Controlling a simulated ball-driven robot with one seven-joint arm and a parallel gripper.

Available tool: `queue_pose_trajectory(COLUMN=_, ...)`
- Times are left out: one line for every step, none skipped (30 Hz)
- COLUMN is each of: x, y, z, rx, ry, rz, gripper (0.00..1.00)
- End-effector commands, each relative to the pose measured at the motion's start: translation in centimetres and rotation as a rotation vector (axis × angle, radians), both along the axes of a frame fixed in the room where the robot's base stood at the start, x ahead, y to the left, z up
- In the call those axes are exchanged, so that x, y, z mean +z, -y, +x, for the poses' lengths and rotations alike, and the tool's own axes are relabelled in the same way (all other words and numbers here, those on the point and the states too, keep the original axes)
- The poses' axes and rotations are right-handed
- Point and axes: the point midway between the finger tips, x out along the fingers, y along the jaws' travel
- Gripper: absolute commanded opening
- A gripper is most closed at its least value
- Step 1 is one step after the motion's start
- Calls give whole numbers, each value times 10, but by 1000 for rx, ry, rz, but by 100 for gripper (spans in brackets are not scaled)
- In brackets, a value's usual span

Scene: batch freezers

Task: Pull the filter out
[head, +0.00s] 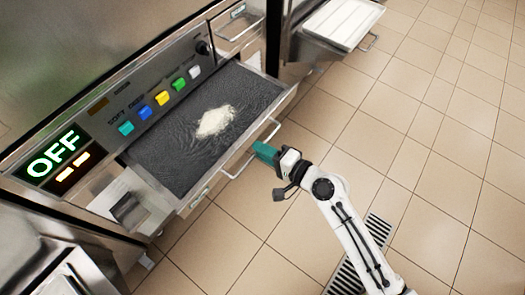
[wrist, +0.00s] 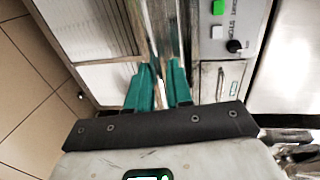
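The filter (head: 170,142) is a dark mesh tray in a metal frame, with a heap of pale powder (head: 214,121) on it. It juts from the freezer front below the coloured buttons. A thin bar handle (head: 275,130) runs along its front edge. My gripper (head: 258,149), with teal fingers, is at the middle of this handle. In the wrist view, the fingers (wrist: 161,66) are close together with a narrow gap and appear shut on the bar. The fingers partly hide their contact with it.
The button panel (head: 146,110) and a lit OFF display (head: 55,156) are behind and left of the filter. Another freezer's pale tray (head: 341,22) juts out at the top right. Tiled floor (head: 420,120) is clear to the right, with a floor grate (head: 377,228).

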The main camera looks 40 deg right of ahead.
Motion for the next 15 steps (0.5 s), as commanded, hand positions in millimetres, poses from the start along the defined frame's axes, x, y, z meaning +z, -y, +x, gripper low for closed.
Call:
queue_pose_trajectory(x=0, y=0, z=0, rx=1, ry=0, rz=0, gripper=25)
queue_pose_trajectory(x=0, y=-1, z=0, rx=2, ry=-1, rz=0, gripper=28)
queue_pose_trajectory(x=-1, y=-1, z=0, rx=2, ry=-2, rz=0, gripper=32)
queue_pose_trajectory(x=-1, y=-1, z=0, rx=3, ry=-2, rz=1, gripper=34)
queue_pose_trajectory(x=-1, y=-1, z=0, rx=4, ry=-2, rz=1, gripper=37)
queue_pose_trajectory(x=-1, y=-2, z=0, rx=4, ry=-3, rz=1, gripper=38)
queue_pose_trajectory(x=-1, y=-2, z=-1, rx=5, ry=-3, rz=1, gripper=38)
queue_pose_trajectory(x=-2, y=-2, z=-1, rx=5, ry=-3, rz=1, gripper=38)
queue_pose_trajectory(x=-2, y=-2, z=-1, rx=5, ry=-3, rz=1, gripper=38)
queue_pose_trajectory(x=-2, y=-2, z=-1, rx=6, ry=-4, rz=1, gripper=38)
queue_pose_trajectory(x=-2, y=-2, z=-1, rx=6, ry=-4, rz=1, gripper=38)
queue_pose_trajectory(x=-2, y=-2, z=-1, rx=5, ry=-5, rz=2, gripper=38)
queue_pose_trajectory(x=-2, y=-2, z=-2, rx=5, ry=-5, rz=2, gripper=38)
queue_pose_trajectory(x=-2, y=-2, z=-3, rx=5, ry=-5, rz=2, gripper=38)
queue_pose_trajectory(x=-1, y=-1, z=-6, rx=5, ry=-5, rz=2, gripper=38)
